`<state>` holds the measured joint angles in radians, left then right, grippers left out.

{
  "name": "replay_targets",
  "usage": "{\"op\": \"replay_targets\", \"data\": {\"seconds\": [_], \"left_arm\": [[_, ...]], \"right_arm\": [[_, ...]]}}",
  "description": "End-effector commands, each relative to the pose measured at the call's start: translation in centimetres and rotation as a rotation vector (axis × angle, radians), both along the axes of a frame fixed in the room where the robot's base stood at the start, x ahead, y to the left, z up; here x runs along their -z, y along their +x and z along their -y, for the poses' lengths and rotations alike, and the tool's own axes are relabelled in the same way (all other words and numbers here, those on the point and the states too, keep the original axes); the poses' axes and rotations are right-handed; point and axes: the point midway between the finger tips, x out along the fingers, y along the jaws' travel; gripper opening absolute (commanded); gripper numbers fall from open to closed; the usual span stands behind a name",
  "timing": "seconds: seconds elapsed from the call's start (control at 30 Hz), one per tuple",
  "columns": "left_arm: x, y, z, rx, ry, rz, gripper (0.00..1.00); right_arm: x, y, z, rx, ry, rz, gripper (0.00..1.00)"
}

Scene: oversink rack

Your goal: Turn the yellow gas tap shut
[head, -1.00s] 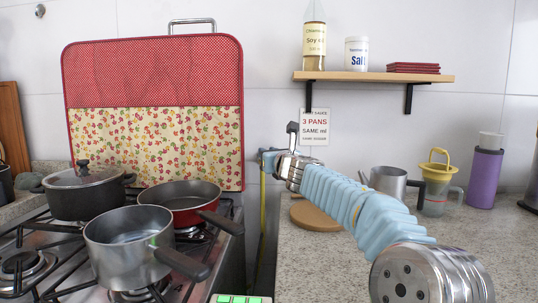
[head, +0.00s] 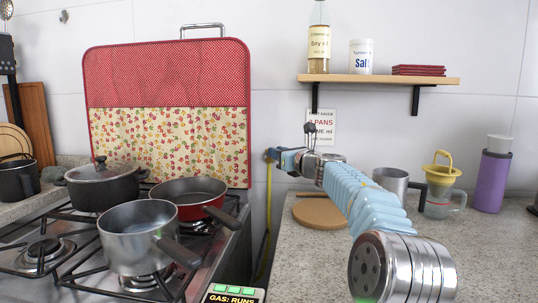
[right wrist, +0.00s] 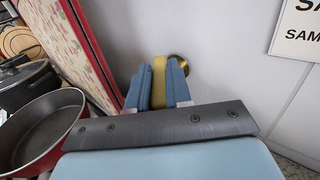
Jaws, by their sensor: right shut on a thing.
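The yellow gas tap handle (right wrist: 158,82) stands between the two blue fingers of my right gripper (right wrist: 156,90) in the right wrist view, which are shut on it. The round brass part (right wrist: 181,64) shows on the wall just behind the right finger. In the head view my right gripper (head: 272,155) is at the wall, just right of the red board, and hides most of the tap. A yellow pipe (head: 268,200) runs down below it. A small display (head: 233,295) reads "GAS: RUNS". My left gripper is not in view.
The stove holds a lidded pot (head: 103,188), a red pan (head: 188,192) and a steel saucepan (head: 137,238). The patterned red board (head: 168,90) stands behind them, close left of my gripper. A wooden shelf (head: 378,79) is above; a steel mug (head: 391,181) stands on the right counter.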

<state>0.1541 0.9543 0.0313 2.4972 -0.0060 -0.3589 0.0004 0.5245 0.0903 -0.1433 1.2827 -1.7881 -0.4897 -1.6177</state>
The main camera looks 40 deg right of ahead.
Motion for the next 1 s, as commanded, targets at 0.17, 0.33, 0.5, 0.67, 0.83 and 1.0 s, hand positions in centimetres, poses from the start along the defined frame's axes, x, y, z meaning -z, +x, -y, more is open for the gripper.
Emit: {"op": "replay_targets", "data": {"seconds": [0.17, 0.33, 0.5, 0.67, 0.83, 1.0], "left_arm": [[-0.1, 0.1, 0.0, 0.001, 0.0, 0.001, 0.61], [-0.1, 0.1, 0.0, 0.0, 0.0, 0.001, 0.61], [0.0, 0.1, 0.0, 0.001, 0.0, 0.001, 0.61], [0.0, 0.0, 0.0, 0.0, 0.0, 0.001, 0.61], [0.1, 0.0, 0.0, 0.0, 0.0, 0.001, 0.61], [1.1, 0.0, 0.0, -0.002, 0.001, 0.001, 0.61]], "right_arm": [[-0.4, -0.2, 0.4, -0.003, -0.003, 0.004, 0.0], [-0.4, -0.2, 0.3, -0.002, -0.004, 0.003, 0.0], [-0.3, -0.1, 0.3, -0.003, -0.004, 0.002, 0.43], [-0.2, -0.1, 0.3, -0.004, -0.002, 0.001, 0.45], [-0.1, -0.3, 0.2, -0.004, -0.002, 0.001, 0.45], [0.0, -2.7, -0.2, -0.002, -0.003, 0.003, 0.45]]}}
